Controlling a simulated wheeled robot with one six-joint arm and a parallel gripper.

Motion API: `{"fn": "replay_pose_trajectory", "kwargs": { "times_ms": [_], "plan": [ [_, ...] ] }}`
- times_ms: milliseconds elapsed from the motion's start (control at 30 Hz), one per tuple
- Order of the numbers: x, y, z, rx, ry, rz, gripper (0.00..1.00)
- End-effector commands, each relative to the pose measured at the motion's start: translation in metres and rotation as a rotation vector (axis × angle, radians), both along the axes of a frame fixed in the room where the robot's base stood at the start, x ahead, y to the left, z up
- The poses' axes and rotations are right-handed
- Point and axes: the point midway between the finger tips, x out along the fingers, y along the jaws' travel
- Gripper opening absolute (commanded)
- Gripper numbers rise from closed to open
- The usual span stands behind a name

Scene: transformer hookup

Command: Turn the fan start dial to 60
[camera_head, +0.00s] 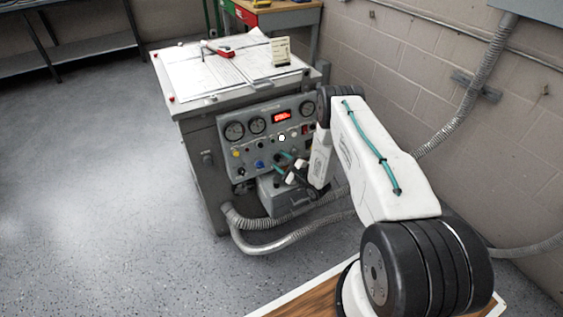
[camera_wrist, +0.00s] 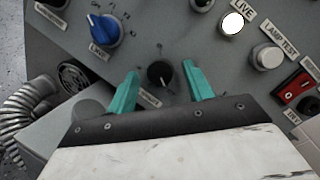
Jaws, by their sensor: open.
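A small black dial (camera_wrist: 160,74) sits on the grey panel with scale marks around it. In the wrist view it lies between the two green fingertips of my gripper (camera_wrist: 160,82). The fingers are apart, with a gap on each side of the dial. The label below the dial is partly hidden by my gripper, and I cannot read its setting. In the head view my gripper (camera_head: 283,163) is at the lower part of the transformer's front panel (camera_head: 240,147). The dial is too small to make out there.
A blue knob (camera_wrist: 103,30) is left of the dial, with a vent or socket (camera_wrist: 75,76) below it. A lit white lamp (camera_wrist: 232,24), a lamp test button (camera_wrist: 267,56) and a red switch (camera_wrist: 298,88) are to the right. Grey hoses (camera_head: 270,245) run along the floor.

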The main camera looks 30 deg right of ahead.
Motion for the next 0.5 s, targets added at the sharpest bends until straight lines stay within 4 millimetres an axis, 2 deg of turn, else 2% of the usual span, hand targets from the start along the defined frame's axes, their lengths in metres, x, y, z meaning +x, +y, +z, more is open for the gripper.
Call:
{"fn": "replay_pose_trajectory", "kwargs": {
  "times_ms": [233, 400, 500],
  "plan": [
    [0.0011, 0.0003, 0.0000, 0.000, 0.000, 0.000, 0.51],
    [0.0009, 0.0002, 0.0001, 0.000, 0.000, 0.000, 0.07],
    [0.0009, 0.0003, 0.0000, -0.001, 0.000, 0.000, 0.07]
  ]
}}
